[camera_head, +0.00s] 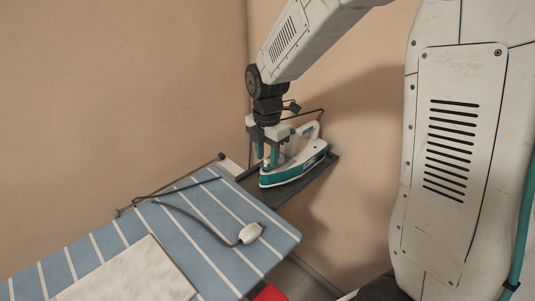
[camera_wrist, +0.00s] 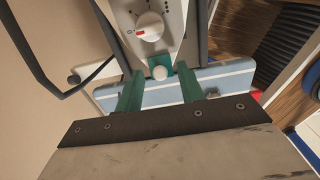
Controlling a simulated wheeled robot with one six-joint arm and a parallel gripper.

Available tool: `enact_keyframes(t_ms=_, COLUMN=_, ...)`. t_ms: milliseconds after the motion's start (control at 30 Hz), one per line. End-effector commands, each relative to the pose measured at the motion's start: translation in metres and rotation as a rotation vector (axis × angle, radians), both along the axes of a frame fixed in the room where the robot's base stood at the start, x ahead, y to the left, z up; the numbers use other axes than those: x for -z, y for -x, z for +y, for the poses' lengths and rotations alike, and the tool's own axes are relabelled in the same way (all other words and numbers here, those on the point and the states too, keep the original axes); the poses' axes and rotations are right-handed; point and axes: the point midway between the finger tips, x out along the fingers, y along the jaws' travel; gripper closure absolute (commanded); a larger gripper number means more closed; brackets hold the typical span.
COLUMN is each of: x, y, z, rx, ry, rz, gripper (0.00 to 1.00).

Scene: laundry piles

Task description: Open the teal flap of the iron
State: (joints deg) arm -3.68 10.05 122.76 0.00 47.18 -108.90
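The white and teal iron (camera_head: 292,172) rests on a dark stand at the far end of the ironing board. In the wrist view its white top (camera_wrist: 165,12) with a round dial (camera_wrist: 149,30) points toward me. A teal part at its near end, likely the flap (camera_wrist: 154,60), has a small round white knob (camera_wrist: 160,72) in front of it. I cannot tell whether the flap is open. My gripper (camera_head: 267,160) is above the near end of the iron. Its two teal fingers stand apart on either side of the knob in the wrist view, with no visible grip on it.
The blue striped ironing board (camera_head: 205,210) extends to the lower left, with a white cloth (camera_head: 130,275) on it. A dark cable with a white plug (camera_head: 250,232) lies across it. Walls stand close behind. A red object (camera_head: 268,293) is below the board.

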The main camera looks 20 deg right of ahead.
Motion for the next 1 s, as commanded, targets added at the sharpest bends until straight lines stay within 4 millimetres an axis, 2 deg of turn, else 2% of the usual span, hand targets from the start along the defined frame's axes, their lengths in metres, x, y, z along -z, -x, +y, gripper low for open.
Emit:
enact_keyframes(t_ms=67, x=0.000, y=0.000, z=0.000, rx=0.000, ry=0.000, rz=0.000, gripper=0.62)
enact_keyframes(t_ms=167, x=0.000, y=0.000, z=0.000, rx=0.000, ry=0.000, rz=0.000, gripper=0.87)
enact_keyframes(t_ms=200, x=0.000, y=0.000, z=0.000, rx=0.000, ry=0.000, rz=0.000, gripper=0.98)
enact_keyframes(t_ms=233, x=0.000, y=0.000, z=0.000, rx=0.000, ry=0.000, rz=0.000, gripper=1.00)
enact_keyframes(t_ms=567, x=-0.001, y=-0.001, z=-0.002, rx=0.003, ry=-0.031, rz=0.013, gripper=1.00)
enact_keyframes(t_ms=1000, x=-0.001, y=-0.007, z=-0.016, rx=0.004, ry=-0.282, rz=0.117, gripper=1.00)
